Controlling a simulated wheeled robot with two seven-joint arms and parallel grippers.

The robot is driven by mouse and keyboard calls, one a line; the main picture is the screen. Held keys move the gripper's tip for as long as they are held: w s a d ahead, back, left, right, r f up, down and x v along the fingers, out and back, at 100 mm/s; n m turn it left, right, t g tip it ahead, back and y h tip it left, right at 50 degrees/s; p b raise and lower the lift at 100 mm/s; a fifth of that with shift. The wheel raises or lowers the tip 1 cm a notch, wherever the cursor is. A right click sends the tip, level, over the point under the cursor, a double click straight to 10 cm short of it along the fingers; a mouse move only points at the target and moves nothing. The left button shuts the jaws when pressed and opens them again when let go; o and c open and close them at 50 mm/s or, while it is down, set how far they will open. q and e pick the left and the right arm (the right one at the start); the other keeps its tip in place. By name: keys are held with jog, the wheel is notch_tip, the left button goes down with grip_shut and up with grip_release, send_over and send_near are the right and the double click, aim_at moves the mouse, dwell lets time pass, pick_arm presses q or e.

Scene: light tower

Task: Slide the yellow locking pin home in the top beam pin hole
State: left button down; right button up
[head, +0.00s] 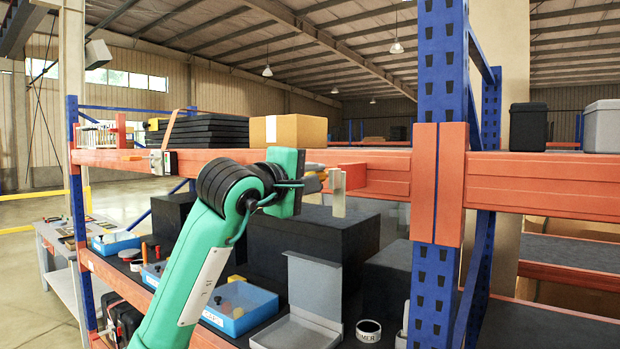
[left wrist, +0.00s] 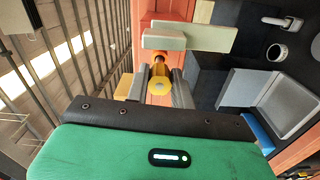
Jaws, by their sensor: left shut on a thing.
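My left gripper (head: 322,178) is at the front of the orange top beam (head: 385,174), left of the blue upright. In the left wrist view its two grey fingers (left wrist: 160,90) are shut on the yellow locking pin (left wrist: 159,86), with the pin's round head facing the camera. The pin's far end points toward pale plates (left wrist: 200,37) in front of the orange beam (left wrist: 178,12). A pale plate (head: 338,195) also hangs by the fingertips in the head view. The pin hole is hidden, so I cannot tell how deep the pin sits. My right gripper is not in view.
The blue upright (head: 436,110) stands right of the gripper. A cardboard box (head: 288,130) and dark stacked panels (head: 200,131) are on the top level. Below are black boxes (head: 300,240), a blue bin (head: 240,306) and an open grey case (head: 310,290).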

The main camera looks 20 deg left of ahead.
pick_arm(q)
jog(key=shift+w+d, duration=0.25)
jog(key=shift+w, duration=0.45)
jog(key=shift+w+d, duration=0.25)
jog(key=shift+w, duration=0.45)
jog(key=c, duration=1.1)
grip_release()
jog(key=shift+b+v, duration=1.55)
jog(key=shift+v, duration=2.5)
jog(key=shift+r, duration=0.1)
